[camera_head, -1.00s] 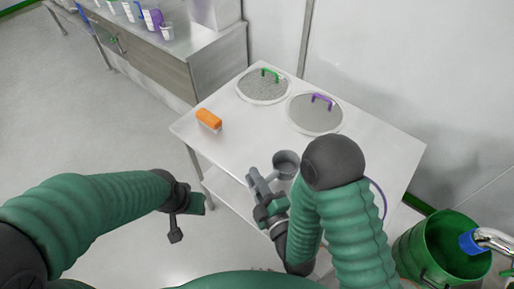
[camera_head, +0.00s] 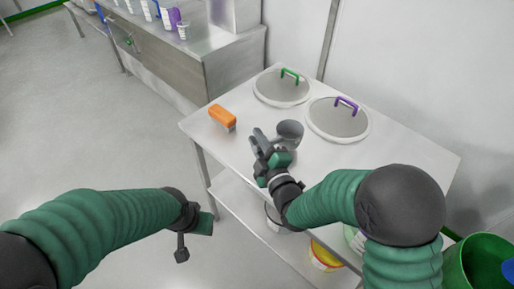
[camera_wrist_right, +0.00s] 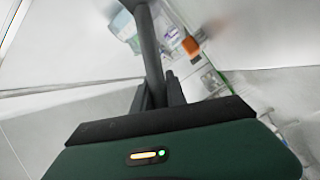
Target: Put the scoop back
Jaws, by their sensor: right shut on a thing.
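The grey scoop (camera_head: 290,131) is held at the right gripper, its round cup over the white table (camera_head: 400,160). My right gripper (camera_head: 262,146) is shut on the scoop's handle. In the right wrist view the dark handle (camera_wrist_right: 148,50) rises between the fingers (camera_wrist_right: 158,92). I cannot tell whether the cup touches the tabletop. My left gripper (camera_head: 192,232) hangs to the left of the table, away from everything; its jaws are too unclear to judge.
An orange-backed brush (camera_head: 222,115) lies left on the table. Lids with a green handle (camera_head: 281,85) and a purple handle (camera_head: 338,118) lie at the back. A green bucket (camera_head: 478,262) stands lower right. Containers sit on the lower shelf. A steel bench (camera_head: 200,55) stands behind.

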